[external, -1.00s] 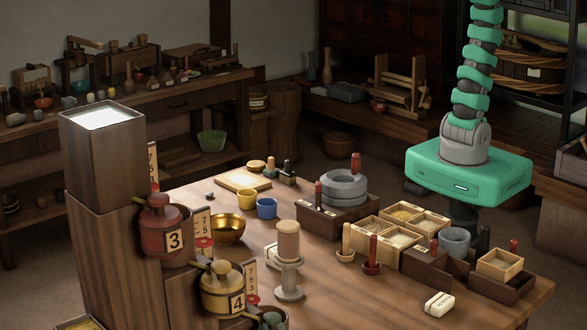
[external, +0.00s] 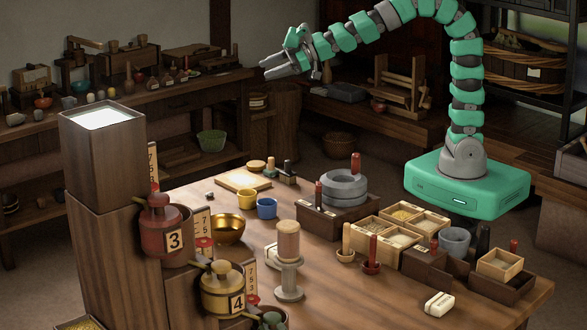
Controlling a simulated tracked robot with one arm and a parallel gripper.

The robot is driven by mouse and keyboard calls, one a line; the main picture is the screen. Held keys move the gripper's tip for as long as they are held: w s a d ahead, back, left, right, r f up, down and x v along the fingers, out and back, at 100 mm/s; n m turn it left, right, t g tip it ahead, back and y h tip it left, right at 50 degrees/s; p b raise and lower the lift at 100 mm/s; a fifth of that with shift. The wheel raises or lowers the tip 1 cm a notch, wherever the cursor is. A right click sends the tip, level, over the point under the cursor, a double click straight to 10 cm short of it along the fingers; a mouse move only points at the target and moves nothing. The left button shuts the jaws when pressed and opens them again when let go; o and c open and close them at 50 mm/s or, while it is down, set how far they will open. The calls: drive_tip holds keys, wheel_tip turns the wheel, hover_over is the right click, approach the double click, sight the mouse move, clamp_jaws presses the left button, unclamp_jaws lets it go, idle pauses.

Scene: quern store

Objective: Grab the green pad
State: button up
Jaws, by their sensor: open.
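I cannot make out a plainly green pad on the table. A flat pale yellowish board with a light rim (external: 243,180) lies at the table's back left; I cannot tell if it is a pad. A small dark green round thing (external: 272,320) shows at the bottom edge, partly cut off, and its shape is unclear. My gripper (external: 265,68) is raised high above the table's back, in the picture above the pale board. Its grey fingers point left, and it is open and empty, touching nothing.
On the wooden table (external: 330,296) stand a grey stone quern (external: 345,188), wooden grain boxes (external: 402,213), a brass bowl (external: 228,229), blue (external: 267,208) and yellow (external: 247,198) cups and a grey stand (external: 289,277). Numbered pots stand at left. The front middle is mostly clear.

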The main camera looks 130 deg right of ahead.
drive_tip(key=s+d+f+g+b, duration=0.1)
drive_tip(key=s+d+f, duration=0.35)
drive_tip(key=f, duration=0.55)
drive_tip(key=s+d+f+b, duration=0.1)
drive_tip(key=s+d+f, duration=0.4)
drive_tip(key=f, duration=0.4)
drive_tip(key=s+a+f+m+t+y+b, duration=0.2)
drive_tip(key=s+a+f+m, duration=0.1)
drive_tip(key=s+f, duration=0.75)
drive_tip(key=b, duration=0.2)
approach(267, 170)
drive_tip(key=w, duration=0.1)
drive_tip(key=w+d, duration=0.1)
drive_tip(key=w+d+r, duration=0.1)
drive_tip(key=shift+w, duration=0.35)
drive_tip(key=shift+b+x, duration=0.9)
drive_tip(key=shift+x, duration=1.8)
drive_tip(key=shift+w+r, duration=0.1)
drive_tip(key=shift+r, duration=0.05)
clamp_jaws()
